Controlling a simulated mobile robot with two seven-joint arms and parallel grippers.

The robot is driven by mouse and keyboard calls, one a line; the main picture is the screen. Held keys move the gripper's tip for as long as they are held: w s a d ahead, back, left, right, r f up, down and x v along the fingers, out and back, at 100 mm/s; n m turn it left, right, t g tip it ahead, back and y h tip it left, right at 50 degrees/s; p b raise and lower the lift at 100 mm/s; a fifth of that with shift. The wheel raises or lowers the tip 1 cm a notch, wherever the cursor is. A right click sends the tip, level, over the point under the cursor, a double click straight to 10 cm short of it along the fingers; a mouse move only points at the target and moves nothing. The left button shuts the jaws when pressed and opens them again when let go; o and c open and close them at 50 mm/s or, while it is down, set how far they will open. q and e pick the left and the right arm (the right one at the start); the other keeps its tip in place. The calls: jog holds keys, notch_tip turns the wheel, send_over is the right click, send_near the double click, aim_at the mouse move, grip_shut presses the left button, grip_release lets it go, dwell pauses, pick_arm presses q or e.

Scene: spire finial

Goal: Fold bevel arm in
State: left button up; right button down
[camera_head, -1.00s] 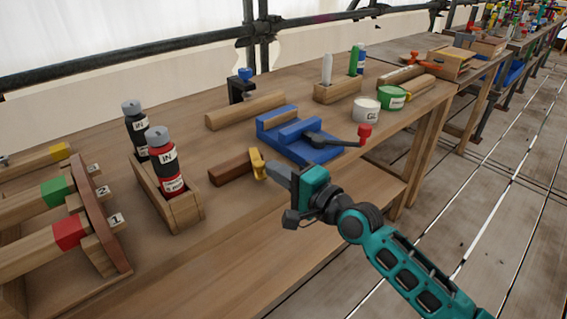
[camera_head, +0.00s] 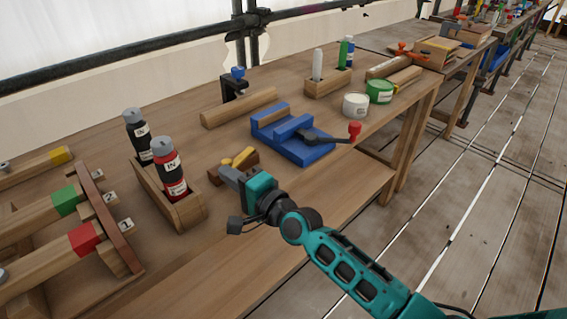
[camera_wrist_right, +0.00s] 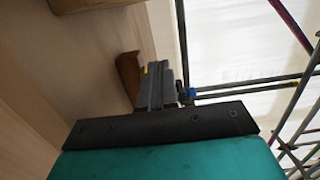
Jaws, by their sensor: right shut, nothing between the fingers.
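The bevel lies near the front edge of the workbench in the head view. It has a dark brown wooden stock (camera_head: 250,166) and a yellow arm (camera_head: 243,157). The arm lies slantwise over the stock, and a small yellow piece shows to its left. I cannot tell how closely the arm lines up with the stock. My right gripper (camera_head: 223,174) is shut and empty, just in front of the stock's left part, which it partly hides. In the wrist view the stock (camera_wrist_right: 128,75) shows beside the shut fingers (camera_wrist_right: 160,85). My left gripper is out of view.
A blue vise (camera_head: 302,152) with a red-knobbed handle stands to the right. A wooden holder with bottles (camera_head: 187,210) stands close on the left. A round wooden bar (camera_head: 240,107) lies behind. White and green tubs (camera_head: 380,92) stand farther right.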

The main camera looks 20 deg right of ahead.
jog(key=shift+w+a, duration=1.05)
jog(key=shift+a, duration=0.15)
jog(key=shift+w+a, duration=0.1)
dwell(1.2)
